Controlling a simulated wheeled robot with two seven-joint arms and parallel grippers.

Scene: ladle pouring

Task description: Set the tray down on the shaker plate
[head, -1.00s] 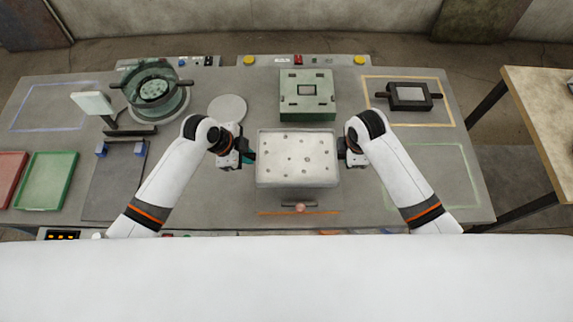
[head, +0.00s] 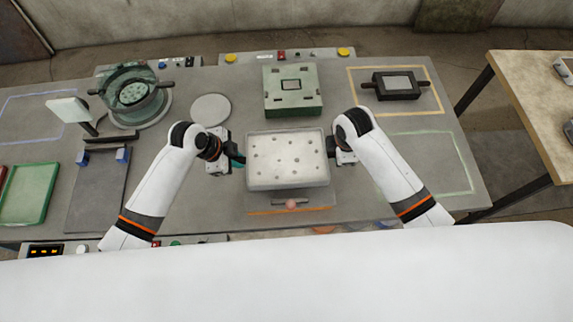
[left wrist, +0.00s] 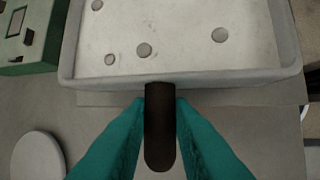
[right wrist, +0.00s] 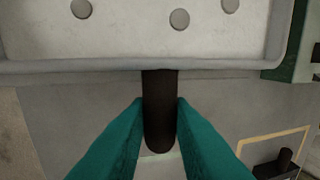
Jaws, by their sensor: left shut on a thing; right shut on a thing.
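The tray (head: 287,183) is pale and shallow, with several dark round spots inside. It looks level, held between my two grippers in the head view. My left gripper (head: 238,161) is shut on its left dark handle, which shows in the left wrist view (left wrist: 160,145). My right gripper (head: 334,156) is shut on its right dark handle, which shows in the right wrist view (right wrist: 160,130). A flat grey plate with an orange line (head: 290,210) shows below the tray's near edge. A dark plate with blue blocks (head: 97,195) lies left. I cannot tell which is the shaker plate.
A green boxy device (head: 292,103) stands just behind the tray. A round grey disc (head: 210,109) lies behind my left gripper. A green bowl-like device (head: 134,94) stands at the back left. A dark-handled frame (head: 397,85) lies inside a yellow outline at the back right.

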